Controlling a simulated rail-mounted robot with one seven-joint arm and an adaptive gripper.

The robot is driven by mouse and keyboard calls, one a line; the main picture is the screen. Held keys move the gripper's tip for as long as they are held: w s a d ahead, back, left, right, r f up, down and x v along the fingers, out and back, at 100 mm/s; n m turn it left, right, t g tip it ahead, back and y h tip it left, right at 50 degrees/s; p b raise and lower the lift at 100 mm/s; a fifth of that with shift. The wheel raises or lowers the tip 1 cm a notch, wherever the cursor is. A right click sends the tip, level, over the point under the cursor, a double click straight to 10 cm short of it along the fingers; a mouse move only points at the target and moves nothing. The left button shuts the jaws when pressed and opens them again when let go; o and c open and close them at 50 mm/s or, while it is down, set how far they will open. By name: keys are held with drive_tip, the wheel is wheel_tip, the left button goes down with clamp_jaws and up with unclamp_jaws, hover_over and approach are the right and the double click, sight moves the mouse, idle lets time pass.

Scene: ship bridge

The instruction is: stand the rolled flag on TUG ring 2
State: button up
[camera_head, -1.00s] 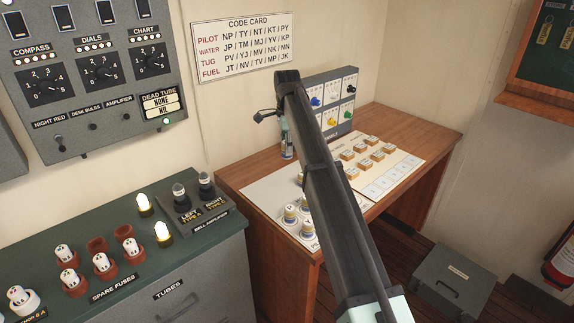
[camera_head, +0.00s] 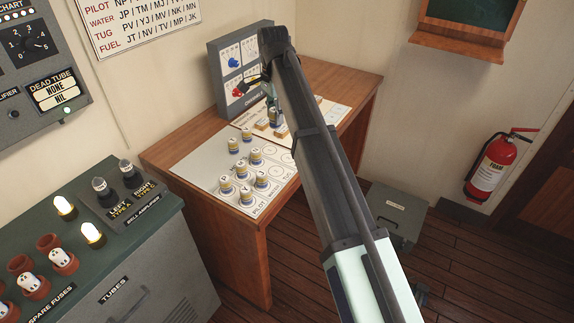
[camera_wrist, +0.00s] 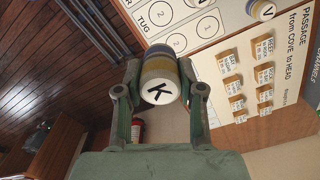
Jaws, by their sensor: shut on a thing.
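My gripper (camera_wrist: 158,95) is shut on a rolled flag (camera_wrist: 158,88), a short roll with blue and yellow bands and a white end lettered K. In the wrist view its lettered end faces the camera, and it overlaps the edge of the white ring board (camera_wrist: 195,60). Its height above the board cannot be told. The TUG label (camera_wrist: 155,14) shows on the board, with rings marked 2 to its right and below; which belongs to TUG is unclear. In the head view my gripper (camera_head: 272,106) is over the desk's back part, and the held flag is mostly hidden.
Several rolled flags (camera_head: 246,180) stand upright on the board's left part. Tan labelled blocks (camera_wrist: 231,62) sit beside the PASSAGE print. A grey panel with coloured knobs (camera_head: 236,85) stands behind. The desk's left front wood (camera_head: 185,160) is clear.

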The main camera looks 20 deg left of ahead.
wheel_tip(320, 180, down, 19)
drive_tip(key=p, duration=0.4)
drive_tip(key=shift+s+a+f, duration=0.1)
drive_tip(key=shift+a+f, duration=0.05)
drive_tip(key=shift+f, duration=0.1)
drive_tip(key=o, duration=1)
wheel_tip(320, 180, up, 12)
drive_tip(key=shift+r+b, duration=0.15)
drive_tip(key=shift+b, duration=1.1)
